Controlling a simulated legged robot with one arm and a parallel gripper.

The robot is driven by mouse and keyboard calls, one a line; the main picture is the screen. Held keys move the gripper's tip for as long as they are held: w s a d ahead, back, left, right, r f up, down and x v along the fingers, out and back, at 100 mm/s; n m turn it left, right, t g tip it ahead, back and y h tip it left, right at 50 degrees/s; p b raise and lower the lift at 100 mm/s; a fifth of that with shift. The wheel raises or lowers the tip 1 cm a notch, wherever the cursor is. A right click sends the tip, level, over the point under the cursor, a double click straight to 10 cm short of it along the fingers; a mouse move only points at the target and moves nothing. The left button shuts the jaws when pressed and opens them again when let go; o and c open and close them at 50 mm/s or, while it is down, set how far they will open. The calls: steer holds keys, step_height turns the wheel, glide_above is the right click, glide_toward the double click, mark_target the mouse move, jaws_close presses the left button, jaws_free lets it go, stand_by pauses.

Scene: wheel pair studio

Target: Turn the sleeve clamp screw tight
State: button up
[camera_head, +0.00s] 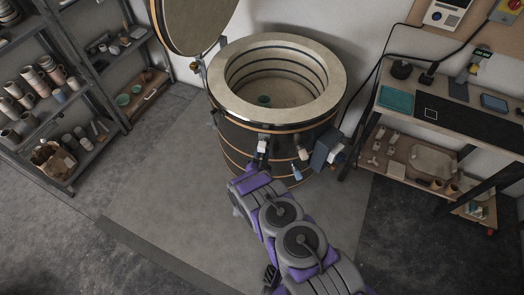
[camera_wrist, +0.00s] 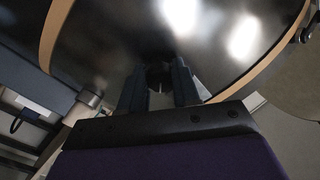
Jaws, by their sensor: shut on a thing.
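The round kiln (camera_head: 270,130) stands open at the centre of the head view, with a dark shiny wall and tan bands. My gripper (camera_head: 262,150) is at the front of its wall, just below the rim. In the wrist view my gripper (camera_wrist: 158,92) has its two dark fingers close together, pointing at the black wall (camera_wrist: 110,55). They are shut on a small dark round part (camera_wrist: 157,74), which seems to be the clamp screw. It is mostly hidden by the fingers and shadow, so its turn and the sleeve cannot be made out.
A blue-grey box (camera_head: 326,148) is on the kiln wall to the right of my gripper. A light-blue-tipped part (camera_head: 296,172) hangs nearby. The kiln lid (camera_head: 192,22) is raised. A pottery shelf (camera_head: 82,148) is left; a workbench (camera_head: 432,90) is right. Floor in front is clear.

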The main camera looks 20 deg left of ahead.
steer(key=shift+m, duration=5.5)
steer(key=shift+d+f, duration=0.1)
steer(key=o, duration=1.1)
steer(key=shift+c, duration=0.2)
